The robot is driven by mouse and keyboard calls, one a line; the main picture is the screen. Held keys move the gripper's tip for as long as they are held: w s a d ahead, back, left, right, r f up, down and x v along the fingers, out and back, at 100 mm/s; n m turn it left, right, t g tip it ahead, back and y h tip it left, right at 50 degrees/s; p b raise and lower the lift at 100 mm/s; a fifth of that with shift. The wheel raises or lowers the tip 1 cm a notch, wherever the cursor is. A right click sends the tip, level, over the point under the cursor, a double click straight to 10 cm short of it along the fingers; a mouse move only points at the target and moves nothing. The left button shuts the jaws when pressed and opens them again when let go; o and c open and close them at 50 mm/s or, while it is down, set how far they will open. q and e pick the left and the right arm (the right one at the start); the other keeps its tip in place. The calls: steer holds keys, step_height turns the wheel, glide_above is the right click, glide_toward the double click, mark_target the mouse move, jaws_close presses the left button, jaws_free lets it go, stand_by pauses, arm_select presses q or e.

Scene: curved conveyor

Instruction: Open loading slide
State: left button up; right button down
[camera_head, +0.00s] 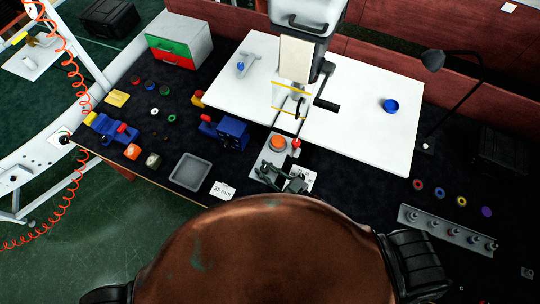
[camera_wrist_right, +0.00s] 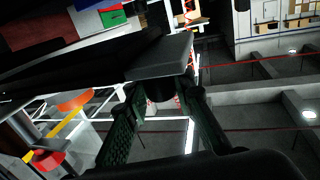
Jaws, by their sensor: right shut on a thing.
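The pressing machine (camera_head: 297,65) stands at the middle of the table. In front of it is a small light grey base with an orange button (camera_head: 278,143) and a red ball knob (camera_head: 296,143). My right gripper (camera_head: 290,183) is at the near end of this base. In the right wrist view its two dark fingers (camera_wrist_right: 160,95) close on a dark grey part (camera_wrist_right: 165,60), apparently the loading slide. The orange button (camera_wrist_right: 75,100) and red knob (camera_wrist_right: 47,160) show at left there. Darkness hides the contact and how far the slide is out. My left gripper is not in view.
A white board (camera_head: 360,130) lies under the machine with a blue ring (camera_head: 390,105) on it. A grey tray (camera_head: 190,171) and a "35 mm" card (camera_head: 222,190) lie left of the base. A grey peg rack (camera_head: 450,230) and a black lamp (camera_head: 434,60) are at right.

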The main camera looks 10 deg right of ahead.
steer(key=shift+s+a, duration=0.6)
steer(key=shift+s, duration=0.35)
steer(key=c, duration=1.6)
jaws_free()
steer(key=v, duration=1.2)
